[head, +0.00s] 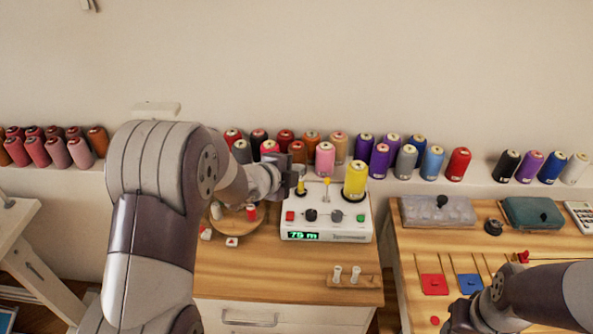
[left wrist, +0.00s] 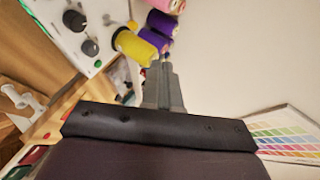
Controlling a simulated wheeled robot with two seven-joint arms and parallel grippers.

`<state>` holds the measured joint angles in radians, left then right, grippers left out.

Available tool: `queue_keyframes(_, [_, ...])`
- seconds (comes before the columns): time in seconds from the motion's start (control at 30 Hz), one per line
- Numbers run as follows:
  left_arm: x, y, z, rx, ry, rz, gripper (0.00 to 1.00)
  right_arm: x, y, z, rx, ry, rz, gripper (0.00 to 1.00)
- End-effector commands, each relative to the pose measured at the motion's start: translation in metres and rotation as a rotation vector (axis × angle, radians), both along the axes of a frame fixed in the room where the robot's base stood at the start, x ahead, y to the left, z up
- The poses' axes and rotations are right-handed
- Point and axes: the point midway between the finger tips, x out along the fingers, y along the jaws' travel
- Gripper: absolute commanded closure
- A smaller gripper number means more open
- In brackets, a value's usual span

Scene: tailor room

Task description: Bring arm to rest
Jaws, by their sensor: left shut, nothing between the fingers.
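My left arm (head: 160,190) reaches up and forward from the lower left in the head view. Its gripper (head: 297,180) is beside the upper left of the white winding machine (head: 327,222). In the left wrist view the two grey fingers (left wrist: 167,72) are together with nothing between them. I cannot tell from these views whether they touch the machine. My right arm (head: 550,292) comes in at the lower right. The dark end of it (head: 463,318) is at the bottom edge, and its fingers cannot be made out.
A yellow spool (head: 355,180) stands on the machine, whose display reads 79 m. A round wooden holder (head: 236,219) with small spools is left of it. Thread cones line the wall ledge. A wooden stand (head: 353,282) sits in front. Coloured cards (head: 434,284) lie on the right table.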

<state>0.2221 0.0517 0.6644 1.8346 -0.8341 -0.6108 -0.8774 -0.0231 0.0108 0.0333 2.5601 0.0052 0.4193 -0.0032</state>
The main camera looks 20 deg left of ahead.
Motion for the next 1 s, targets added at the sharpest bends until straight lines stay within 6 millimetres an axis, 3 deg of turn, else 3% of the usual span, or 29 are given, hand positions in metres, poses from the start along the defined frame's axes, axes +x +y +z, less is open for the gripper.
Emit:
queue_keyframes(0.23, [0.000, 0.000, -0.001, -0.014, 0.006, 0.010, 1.00, 0.000, 0.000, 0.000, 0.000, 0.000, 0.000, 0.51])
queue_keyframes(0.33, [-0.015, 0.020, -0.027, -0.126, 0.163, 0.203, 1.00, 0.000, 0.000, 0.000, 0.000, 0.000, 0.000, 0.51])
queue_keyframes(0.37, [-0.028, 0.030, -0.038, -0.185, 0.244, 0.320, 1.00, 0.000, 0.000, 0.000, 0.000, 0.000, 0.000, 0.51])
queue_keyframes(0.4, [-0.053, 0.042, -0.052, -0.280, 0.365, 0.514, 1.00, 0.000, 0.000, 0.000, 0.000, 0.000, 0.000, 0.51])
queue_keyframes(0.47, [-0.102, 0.046, -0.067, -0.425, 0.547, 0.819, 1.00, 0.000, 0.000, 0.000, 0.000, 0.000, 0.000, 0.51])
queue_keyframes(0.5, [-0.135, 0.041, -0.072, -0.503, 0.648, 0.992, 1.00, 0.000, 0.000, 0.000, 0.000, 0.000, 0.000, 0.51])
queue_keyframes(0.6, [-0.206, 0.017, -0.074, -0.630, 0.840, 1.310, 1.00, 0.000, 0.000, 0.000, 0.000, 0.000, 0.000, 0.51])
queue_keyframes(0.7, [-0.248, -0.009, -0.067, -0.685, 0.950, 1.448, 1.00, 0.000, 0.000, 0.000, 0.000, 0.000, 0.000, 0.51])
queue_keyframes(0.8, [-0.252, -0.024, -0.057, -0.696, 0.950, 1.407, 1.00, 0.000, 0.000, 0.000, 0.000, 0.000, 0.000, 0.51])
queue_keyframes(1.0, [-0.250, -0.027, -0.057, -0.688, 0.949, 1.392, 1.00, 0.000, 0.000, 0.000, 0.000, 0.000, 0.000, 0.51])
